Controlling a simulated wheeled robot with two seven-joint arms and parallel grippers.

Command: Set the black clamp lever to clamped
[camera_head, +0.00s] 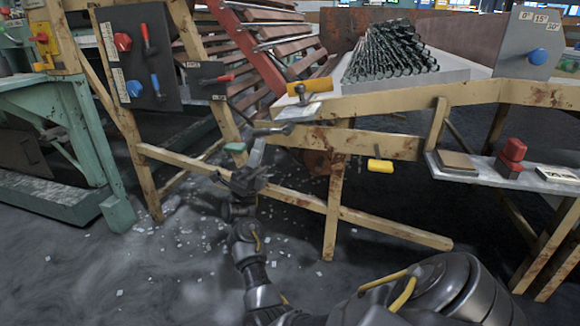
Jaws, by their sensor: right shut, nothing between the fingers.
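A black lever (272,128) with a dark handle lies roughly level at the left end of the rusty cream beam, below the bench top. I take it for the clamp lever; its exact setting is hard to read at this size. My right gripper (256,156) is just below and left of the lever, pointing up. It is shut and empty. A small gap seems to lie between its tips and the lever, but I cannot tell whether they touch. My left gripper is not in view.
A yellow handle (380,165) hangs below the beam. A dark panel (139,57) with blue and red levers stands left. Wooden rails (300,200) cross below.

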